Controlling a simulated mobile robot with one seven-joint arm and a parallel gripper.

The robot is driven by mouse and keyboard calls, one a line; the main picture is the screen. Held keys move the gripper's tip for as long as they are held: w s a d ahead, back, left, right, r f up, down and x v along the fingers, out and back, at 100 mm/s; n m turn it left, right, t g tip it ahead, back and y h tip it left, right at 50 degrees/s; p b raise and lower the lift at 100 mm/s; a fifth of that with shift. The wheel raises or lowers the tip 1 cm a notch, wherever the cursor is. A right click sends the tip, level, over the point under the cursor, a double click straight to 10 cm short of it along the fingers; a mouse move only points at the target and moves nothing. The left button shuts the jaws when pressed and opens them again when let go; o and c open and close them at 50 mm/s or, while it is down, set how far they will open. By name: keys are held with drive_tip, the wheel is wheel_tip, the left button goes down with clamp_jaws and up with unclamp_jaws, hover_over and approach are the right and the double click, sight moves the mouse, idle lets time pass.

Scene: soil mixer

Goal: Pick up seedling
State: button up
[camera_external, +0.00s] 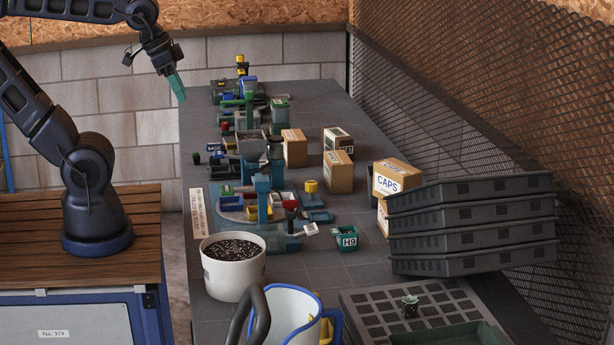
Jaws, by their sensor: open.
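My gripper (179,91), with green fingers, hangs in the air at the upper left, over the table's far left edge. It is far from the seedling and holds nothing that I can see. The gap between its fingers is too small to make out at this distance.
A white pot of dark soil (233,270), a white-and-blue jug (285,318) and a green tray (450,336) stand near the front. Stacked black trays (475,225) rise at the right. Cardboard boxes (338,172) and the mixer machinery (262,190) crowd the middle. A mesh wall borders the right.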

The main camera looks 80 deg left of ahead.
drive_tip(key=w+a+r+n+g, duration=0.2)
drive_tip(key=w+a+n, duration=0.4)
drive_tip(key=w+a, duration=0.85)
drive_tip(key=w+a+f+n+g, duration=0.1)
drive_tip(key=w+a+f+n, duration=0.25)
drive_tip(key=a, duration=0.75)
drive_tip(key=w+a+f+n, duration=0.25)
drive_tip(key=w+a, duration=0.25)
drive_tip(key=a, duration=0.7)
drive_tip(key=n+g+h, duration=0.1)
drive_tip(key=n+h, duration=0.1)
drive_tip(key=n, duration=0.6)
approach(196, 154)
drive_tip(key=f, duration=0.2)
drive_tip(key=w+f, duration=0.1)
drive_tip(key=f, duration=0.2)
drive_tip(key=shift+w+f, duration=0.1)
drive_tip(key=shift+f, duration=0.1)
drive_tip(key=shift+s+d+f, duration=0.1)
drive_tip(key=shift+d+f, duration=0.05)
drive_tip(key=shift+f, duration=0.7)
drive_tip(key=shift+s+d+f, duration=0.1)
drive_tip(key=shift+d+f, duration=0.1)
drive_tip(key=shift+f, duration=0.65)
drive_tip(key=shift+s+d+f, duration=0.1)
drive_tip(key=shift+d+f, duration=0.05)
drive_tip(key=shift+f, duration=0.65)
drive_tip(key=c, duration=1.1)
